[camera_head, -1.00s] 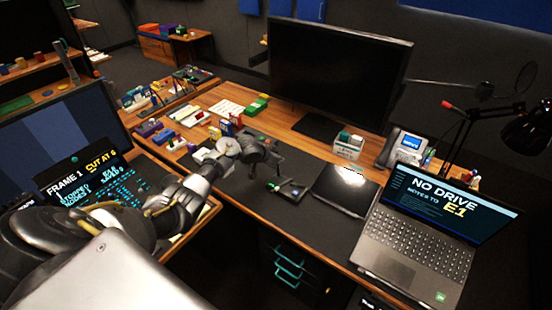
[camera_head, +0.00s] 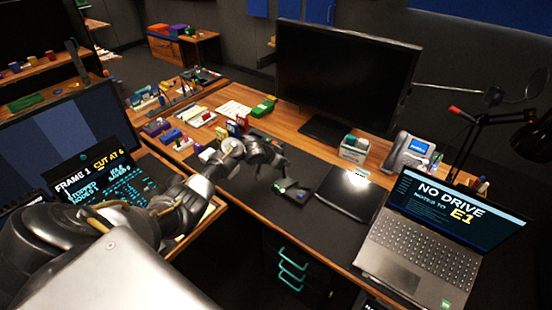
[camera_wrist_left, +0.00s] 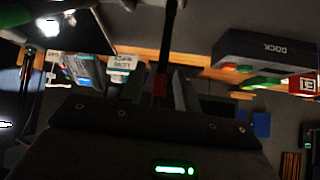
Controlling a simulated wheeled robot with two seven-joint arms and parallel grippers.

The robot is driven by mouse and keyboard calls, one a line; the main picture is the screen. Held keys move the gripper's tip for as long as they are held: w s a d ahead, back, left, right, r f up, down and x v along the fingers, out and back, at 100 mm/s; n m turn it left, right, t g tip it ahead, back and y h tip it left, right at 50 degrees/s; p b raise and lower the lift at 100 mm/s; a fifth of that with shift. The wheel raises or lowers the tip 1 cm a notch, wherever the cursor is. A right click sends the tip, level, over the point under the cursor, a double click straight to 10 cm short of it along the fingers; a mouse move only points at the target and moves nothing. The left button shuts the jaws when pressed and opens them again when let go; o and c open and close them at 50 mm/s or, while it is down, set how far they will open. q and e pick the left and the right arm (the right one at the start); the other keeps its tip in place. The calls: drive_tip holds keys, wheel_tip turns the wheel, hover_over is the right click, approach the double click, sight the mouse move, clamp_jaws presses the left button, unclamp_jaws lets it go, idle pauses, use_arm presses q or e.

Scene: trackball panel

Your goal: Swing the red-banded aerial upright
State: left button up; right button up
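The red-banded aerial (camera_wrist_left: 168,40) is a thin dark rod in the left wrist view, with its red band (camera_wrist_left: 160,86) low between my left gripper's fingers (camera_wrist_left: 158,92). The fingers stand apart with a gap visible beside the band, so they look open around it. The aerial's far end runs out of the top of that view. In the head view my left gripper (camera_head: 277,163) is beside a small black device (camera_head: 293,191) with a green spot on the dark desk mat. The aerial cannot be made out there. My right gripper is not in view.
A black box marked DOCK (camera_wrist_left: 265,50) is right in the wrist view. A laptop (camera_head: 425,245), a dark tablet-like slab (camera_head: 350,197), a desk phone (camera_head: 408,152) and a large monitor (camera_head: 340,75) surround the work area. Bare mat lies in front of the device.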

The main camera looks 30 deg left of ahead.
use_arm(q)
drive_tip(key=v, duration=1)
drive_tip(key=shift+p, duration=0.3)
drive_tip(key=shift+f, duration=0.1)
drive_tip(key=s+d+f+g+y, duration=0.1)
drive_tip(key=s+d+f, duration=0.35)
drive_tip(key=s, duration=0.35)
drive_tip(key=s+d+f+y, duration=0.1)
drive_tip(key=s+d+f, duration=0.3)
drive_tip(key=s+d, duration=0.3)
drive_tip(key=s+d+r+n+g, duration=0.1)
drive_tip(key=s+d+g, duration=0.15)
drive_tip(key=s, duration=0.95)
drive_tip(key=s+d+r+g, duration=0.15)
drive_tip(key=s+d, duration=0.25)
drive_tip(key=s, duration=0.8)
wheel_tip(320, 180, down, 31)
drive_tip(key=s+g+b, duration=0.2)
drive_tip(key=b, duration=0.1)
drive_tip(key=s+a+f+g+b, duration=0.1)
drive_tip(key=s+a+f+b, duration=0.1)
drive_tip(key=s+f, duration=1.3)
drive_tip(key=shift+s+a+f, duration=0.3)
drive_tip(key=shift+a+f, duration=0.15)
drive_tip(key=shift+f, duration=0.5)
